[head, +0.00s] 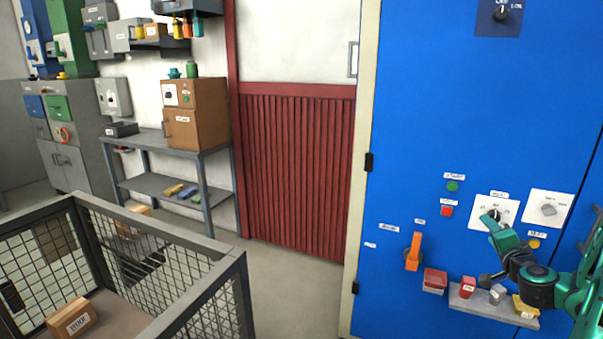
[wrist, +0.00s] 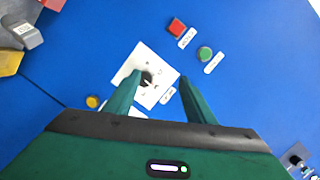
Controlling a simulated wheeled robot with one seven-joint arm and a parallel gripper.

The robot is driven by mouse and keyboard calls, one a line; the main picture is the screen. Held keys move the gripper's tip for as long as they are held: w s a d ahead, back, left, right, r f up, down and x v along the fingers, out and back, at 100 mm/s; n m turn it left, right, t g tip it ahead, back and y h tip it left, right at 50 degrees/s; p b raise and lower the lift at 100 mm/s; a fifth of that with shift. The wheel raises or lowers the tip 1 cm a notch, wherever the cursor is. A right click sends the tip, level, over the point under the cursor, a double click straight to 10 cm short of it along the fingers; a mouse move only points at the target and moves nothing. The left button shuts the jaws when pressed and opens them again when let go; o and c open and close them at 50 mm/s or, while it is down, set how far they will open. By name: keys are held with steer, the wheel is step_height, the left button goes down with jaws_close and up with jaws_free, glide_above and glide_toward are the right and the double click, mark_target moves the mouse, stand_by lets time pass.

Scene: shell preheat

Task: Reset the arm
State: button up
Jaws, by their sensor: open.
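My teal arm reaches in from the right edge in the head view. My gripper (head: 488,220) is in front of the white dial plate (head: 509,209) on the blue panel (head: 420,120). In the wrist view, my gripper (wrist: 156,85) is open, with its two green fingers apart. The black knob (wrist: 146,79) on the dial plate shows between the fingertips. I cannot tell whether either finger touches the knob. Nothing is held.
Near the dial are a green button (head: 453,186), a red button (head: 447,211), an orange lever (head: 414,250) and a second white plate (head: 548,205). A small shelf (head: 470,303) with several blocks juts out below. A wire cage (head: 190,257) stands at the lower left.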

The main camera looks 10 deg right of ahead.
steer(key=s+a+f+n+g+y, duration=0.1)
steer(key=s+a+n+g+y, duration=0.25)
steer(key=a, duration=0.55)
steer(key=s+a+f+n+g+y, duration=0.15)
steer(key=a+n+y, duration=0.25)
steer(key=a+n, duration=0.4)
steer(key=s+a+r+g, duration=0.1)
steer(key=s+g, duration=0.2)
steer(key=s, duration=0.6)
steer(key=s+a+r+m+g+h, duration=0.1)
steer(key=s+g, duration=0.3)
steer(key=s, duration=0.6)
steer(key=s+a+r+g, duration=0.2)
steer(key=s+g, duration=0.1)
steer(key=s, duration=0.7)
steer(key=shift+a+r+m, duration=0.2)
steer(key=shift+r+m, duration=0.15)
steer(key=shift+r, duration=0.05)
